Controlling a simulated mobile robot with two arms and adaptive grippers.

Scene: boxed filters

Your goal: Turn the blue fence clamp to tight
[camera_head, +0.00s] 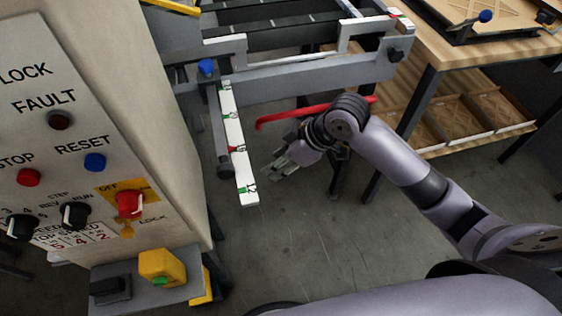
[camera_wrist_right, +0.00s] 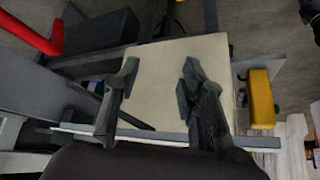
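The blue clamp knob (camera_head: 206,67) sits on the grey rail at the upper left of the head view. Below it, a grey bar runs down to a dark round knob (camera_head: 225,171), beside a white scale strip (camera_head: 237,140) with green and red marks. I cannot tell which setting the clamp is at. My right gripper (camera_head: 276,168) is to the right of the strip, apart from it and lower than the blue knob. Its fingers (camera_wrist_right: 158,78) are spread and empty in the right wrist view. My left gripper is not in view.
A red bar (camera_head: 300,115) lies just behind my right wrist. The control cabinet (camera_head: 165,110) stands at left, with a yellow box (camera_head: 162,265) at its foot. A wooden table (camera_head: 460,55) is at back right. Another blue knob (camera_head: 485,16) is there. Floor below is clear.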

